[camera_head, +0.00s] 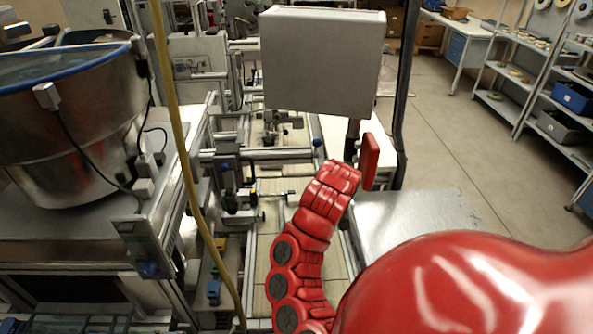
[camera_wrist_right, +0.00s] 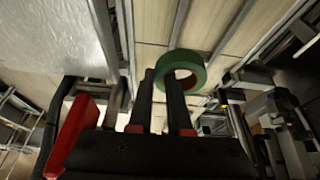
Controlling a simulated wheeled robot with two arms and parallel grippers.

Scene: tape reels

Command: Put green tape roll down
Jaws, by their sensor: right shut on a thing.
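The green tape roll (camera_wrist_right: 182,55) shows in the right wrist view, at the tips of my right gripper (camera_wrist_right: 162,80). The two dark fingers close on the left part of its ring, with one finger reaching into the hole and the other outside. The roll appears held in the air above pale floor panels. In the head view my red right arm reaches forward in the middle, and its gripper and the roll are hidden. My left gripper is in neither view.
A bare metal tabletop (camera_head: 420,217) lies right of my arm; a metal surface (camera_wrist_right: 60,38) shows upper left in the wrist view. A grey box (camera_head: 323,62) stands on a post ahead. A steel bowl (camera_head: 75,135) and framed machinery fill the left. Shelves (camera_head: 530,80) stand far right.

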